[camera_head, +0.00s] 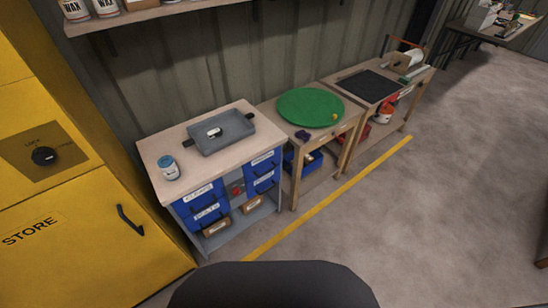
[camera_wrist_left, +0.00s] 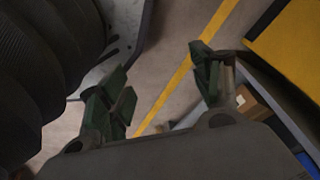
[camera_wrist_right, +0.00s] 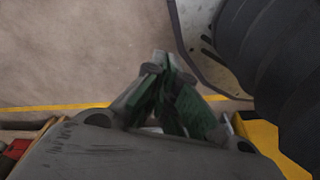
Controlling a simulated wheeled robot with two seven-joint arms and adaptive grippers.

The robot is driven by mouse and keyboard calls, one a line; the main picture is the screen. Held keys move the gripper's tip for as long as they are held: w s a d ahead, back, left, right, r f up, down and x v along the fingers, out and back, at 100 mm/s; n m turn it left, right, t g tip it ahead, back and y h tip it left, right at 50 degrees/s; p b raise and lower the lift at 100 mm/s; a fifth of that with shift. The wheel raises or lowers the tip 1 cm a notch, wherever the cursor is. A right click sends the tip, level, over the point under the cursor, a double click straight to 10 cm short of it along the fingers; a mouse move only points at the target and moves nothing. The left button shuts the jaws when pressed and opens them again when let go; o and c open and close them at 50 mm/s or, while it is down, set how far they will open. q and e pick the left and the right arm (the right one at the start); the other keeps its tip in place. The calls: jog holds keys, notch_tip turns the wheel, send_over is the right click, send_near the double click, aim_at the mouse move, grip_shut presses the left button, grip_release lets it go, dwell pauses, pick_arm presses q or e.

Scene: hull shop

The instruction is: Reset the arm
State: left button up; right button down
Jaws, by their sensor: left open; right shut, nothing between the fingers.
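Neither of my arms shows in the head view. In the left wrist view my left gripper (camera_wrist_left: 163,88) has its two green-padded fingers spread wide, with only floor and the yellow line between them. In the right wrist view my right gripper (camera_wrist_right: 168,72) has its fingers together at the tips, with nothing seen between them. Both grippers hang above the grey floor, near dark ribbed parts of my own body.
A yellow store cabinet (camera_head: 75,210) stands at the left. Beside it is a bench (camera_head: 155,148) with a grey tray (camera_head: 236,138), a blue-lidded jar (camera_head: 168,168) and blue bins (camera_head: 205,207). A green disc (camera_head: 305,106) lies on the middle table. Floor (camera_head: 430,220) is free beyond the yellow line (camera_head: 330,198).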

pick_arm(q)
jog(key=s+a+r+p, duration=0.1)
jog(key=s+a+p, duration=0.1)
jog(key=s+p, duration=0.4)
jog(key=s+a+r+p, duration=0.1)
jog(key=s+a+p, duration=0.2)
jog(key=s+p, duration=0.3)
jog(key=shift+s+r+g+p, duration=0.4)
jog(key=shift+s, duration=1.05)
pick_arm(e)
jog(key=s+d+r, duration=0.1)
jog(key=s+d, duration=0.1)
jog(key=s, duration=0.5)
jog(key=s+d+r, duration=0.1)
jog(key=s+d, duration=0.2)
jog(key=s, duration=0.5)
jog(key=shift+r+g, duration=0.4)
pick_arm(q)
jog(key=shift+d, duration=0.1)
pick_arm(e)
jog(key=shift+a, duration=0.1)
